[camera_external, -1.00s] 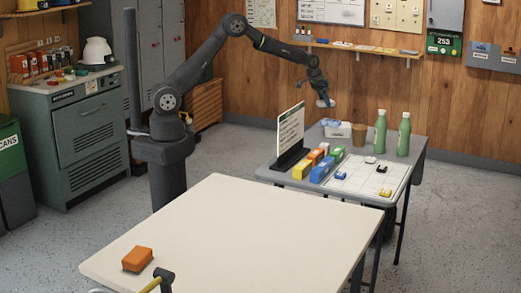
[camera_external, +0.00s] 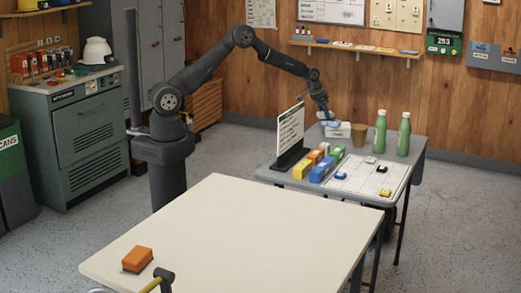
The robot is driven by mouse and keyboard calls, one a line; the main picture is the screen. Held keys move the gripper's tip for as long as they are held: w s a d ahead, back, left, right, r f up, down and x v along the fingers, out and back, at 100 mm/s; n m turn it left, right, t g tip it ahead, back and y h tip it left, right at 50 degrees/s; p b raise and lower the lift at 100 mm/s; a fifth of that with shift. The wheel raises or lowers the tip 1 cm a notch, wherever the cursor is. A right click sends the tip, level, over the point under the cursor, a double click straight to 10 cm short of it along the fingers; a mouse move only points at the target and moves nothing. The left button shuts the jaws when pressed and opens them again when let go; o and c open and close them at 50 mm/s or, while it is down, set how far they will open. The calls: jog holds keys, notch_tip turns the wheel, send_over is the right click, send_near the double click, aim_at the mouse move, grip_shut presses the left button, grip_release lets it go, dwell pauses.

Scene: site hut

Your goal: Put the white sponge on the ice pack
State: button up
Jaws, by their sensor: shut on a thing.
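My gripper (camera_external: 324,111) is over the back left of the grey table, pointing down and shut on a small pale thing that looks like the white sponge (camera_external: 325,115). The fingers hide part of it. Just below is a light blue thing (camera_external: 331,123), likely the ice pack, beside a white box-like thing (camera_external: 342,131). The sponge is very close above the blue thing; at this size I cannot tell whether they touch.
Near my gripper stand a brown cup (camera_external: 358,134), two green bottles (camera_external: 380,131) and an upright sign (camera_external: 290,130). Coloured boxes (camera_external: 320,170) and a white gridded sheet (camera_external: 362,185) lie in front. The cream table (camera_external: 230,230) is mostly clear.

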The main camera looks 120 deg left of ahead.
jog(key=shift+f, duration=0.1)
jog(key=o, duration=1)
jog(key=shift+c, duration=0.2)
jog(key=v, duration=1.2)
jog(key=x, duration=1.1)
jog(key=shift+w+a+f, duration=0.1)
jog(key=shift+w+f, duration=0.05)
jog(key=shift+f, duration=0.2)
jog(key=shift+a, duration=0.1)
jog(key=shift+r, duration=1.2)
